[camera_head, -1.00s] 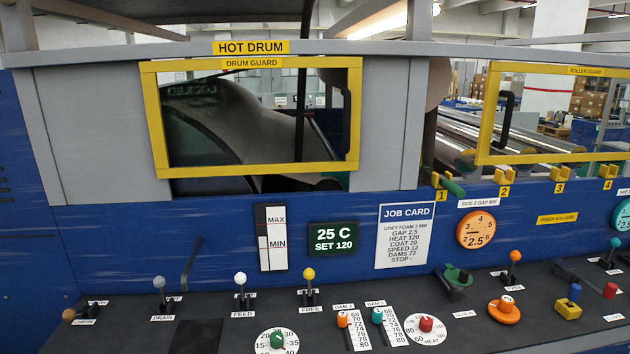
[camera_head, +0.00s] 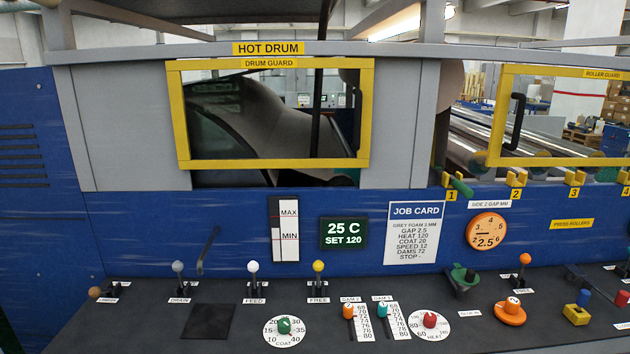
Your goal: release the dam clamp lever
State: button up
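No lever in view bears a readable "dam clamp" label. A yellow-knobbed lever (camera_head: 318,267) stands upright on the dark console, with a label at its foot that reads FREE. Just right of it are two vertical dam sliders, one with an orange knob (camera_head: 349,311) and one with a teal knob (camera_head: 383,311), beside printed scales. A white-knobbed lever (camera_head: 253,268) marked FEED and a grey-knobbed lever (camera_head: 178,267) marked DRAIN stand to its left. An orange-knobbed lever (camera_head: 525,260) stands further right. My gripper is not in view.
The yellow-framed drum guard (camera_head: 272,164) is above the blue panel. A job card (camera_head: 416,233) reads DAMS 72. A green coat dial (camera_head: 284,326) and a red heat dial (camera_head: 430,320) sit near the front. Nothing stands in front of the yellow-knobbed lever.

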aim_at(318, 266)
jog(key=i+j, duration=0.3)
jog(key=i, duration=0.2)
jog(key=i+j, duration=0.25)
jog(key=i, duration=0.2)
jog(key=j+u, duration=0.05)
